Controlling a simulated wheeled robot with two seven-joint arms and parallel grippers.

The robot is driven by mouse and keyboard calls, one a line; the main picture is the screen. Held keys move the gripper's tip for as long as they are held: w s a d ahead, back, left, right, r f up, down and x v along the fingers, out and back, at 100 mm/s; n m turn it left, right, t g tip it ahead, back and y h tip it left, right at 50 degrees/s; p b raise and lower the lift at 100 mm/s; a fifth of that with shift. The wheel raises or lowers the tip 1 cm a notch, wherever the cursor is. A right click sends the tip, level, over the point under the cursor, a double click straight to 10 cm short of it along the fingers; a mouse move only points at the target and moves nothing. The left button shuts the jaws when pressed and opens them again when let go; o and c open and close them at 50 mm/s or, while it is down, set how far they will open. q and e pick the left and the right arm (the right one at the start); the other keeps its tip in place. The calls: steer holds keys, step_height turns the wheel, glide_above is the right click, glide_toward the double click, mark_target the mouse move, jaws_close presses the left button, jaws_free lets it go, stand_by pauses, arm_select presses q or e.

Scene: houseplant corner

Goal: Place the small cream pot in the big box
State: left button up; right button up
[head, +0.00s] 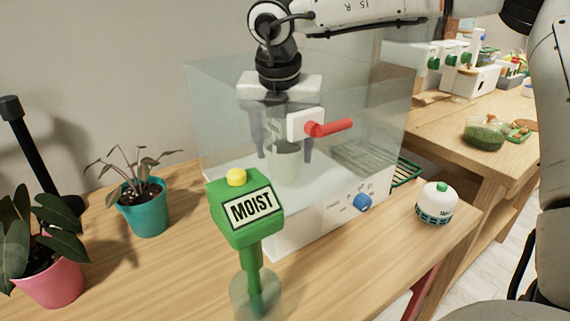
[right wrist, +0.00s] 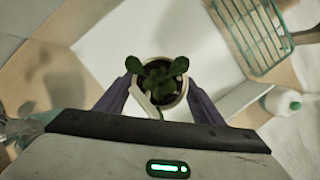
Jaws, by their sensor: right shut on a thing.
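The big box (head: 215,125) has clear walls on a white base, with a red handle and a blue knob at its front. My right gripper (head: 283,150) reaches down from above, its fingers seen through the clear front wall. It is shut on the small cream pot (head: 286,165), blurred by the wall. In the right wrist view the pot (right wrist: 180,99) sits between the two fingers (right wrist: 158,100), a green leafy plant in it and a white surface below. I cannot tell whether the pot touches that surface. My left gripper is not in view.
A green MOIST meter (head: 242,212) stands before the box. A teal pot (head: 145,212) and a pink pot (head: 50,280) with plants stand at left, near a black post (head: 35,150). A white-and-teal canister (head: 434,203) is right of the box, near a green wire rack (head: 407,172).

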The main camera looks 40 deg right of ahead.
steer(key=shift+f, duration=1.7)
steer(key=shift+f+b, duration=0.15)
steer(key=shift+b, duration=0.2)
steer(key=o, duration=1.2)
steer(key=shift+c, duration=0.2)
steer(key=shift+r+p, duration=0.3)
steer(key=shift+p, duration=0.15)
steer(key=v, duration=1.1)
steer(key=shift+s+a+r, duration=0.1)
steer(key=shift+a+r, duration=0.05)
steer(key=shift+r, duration=0.2)
steer(key=shift+r, duration=0.1)
